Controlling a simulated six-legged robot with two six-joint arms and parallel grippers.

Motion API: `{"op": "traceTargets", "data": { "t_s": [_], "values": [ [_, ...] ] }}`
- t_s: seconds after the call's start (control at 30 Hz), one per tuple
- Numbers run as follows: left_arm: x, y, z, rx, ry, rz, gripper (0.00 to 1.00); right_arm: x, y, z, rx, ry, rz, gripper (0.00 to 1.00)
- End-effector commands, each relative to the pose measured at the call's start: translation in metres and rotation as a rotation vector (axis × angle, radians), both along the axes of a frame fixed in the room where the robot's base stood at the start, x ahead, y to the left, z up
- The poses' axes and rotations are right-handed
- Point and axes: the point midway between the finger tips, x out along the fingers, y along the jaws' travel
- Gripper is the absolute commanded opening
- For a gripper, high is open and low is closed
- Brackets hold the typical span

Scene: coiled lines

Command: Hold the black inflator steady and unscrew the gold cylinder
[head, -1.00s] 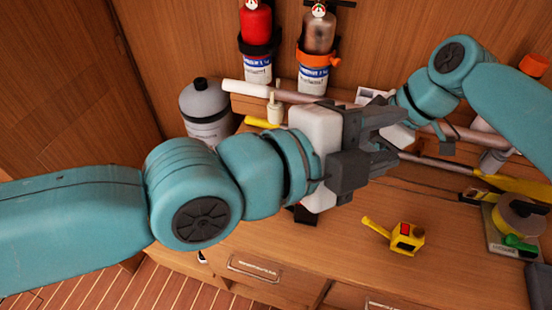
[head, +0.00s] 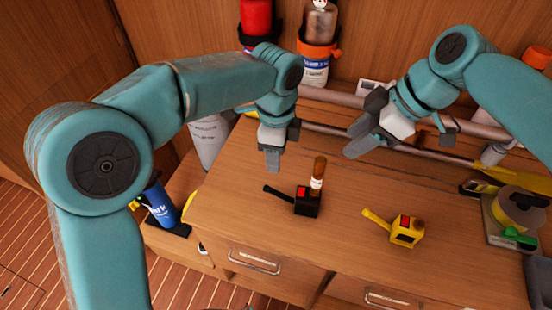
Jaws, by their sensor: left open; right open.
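The black inflator (head: 306,203) sits on the wooden bench top, with a red patch on its body and a black lever pointing left. The gold cylinder (head: 318,174) stands upright on it, brownish gold with a pale label band. My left gripper (head: 273,158) is open and empty, pointing down above and left of the inflator, apart from it. My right gripper (head: 357,138) is open and empty, above and right of the cylinder, pointing left and down. Neither gripper touches the inflator or the cylinder.
A yellow inflator (head: 406,231) lies to the right on the bench. A tray (head: 497,232) with a tape roll stands at the right edge. Poles and a yellow paddle (head: 499,184) run along the back. A blue cylinder (head: 160,205) stands lower left. The bench front middle is clear.

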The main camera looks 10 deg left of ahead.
Motion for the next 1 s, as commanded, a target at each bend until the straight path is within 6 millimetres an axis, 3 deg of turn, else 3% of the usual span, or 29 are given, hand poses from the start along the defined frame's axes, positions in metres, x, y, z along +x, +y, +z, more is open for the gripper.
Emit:
{"op": "traceTargets", "data": {
  "t_s": [0.17, 0.7, 1.0],
  "values": [
    [-0.001, 0.001, -0.022, 0.007, 0.011, 0.0, 0.47, 0.0, 0.0, 0.0, 0.0, 0.0, 0.0, 0.43],
    [-0.002, 0.001, -0.135, 0.004, 0.009, 0.0, 0.47, 0.0, 0.0, 0.0, 0.0, 0.0, 0.0, 0.43],
    [-0.001, 0.0, -0.161, 0.003, 0.005, 0.0, 0.47, 0.0, 0.0, 0.0, 0.0, 0.0, 0.0, 0.43]
  ]
}}
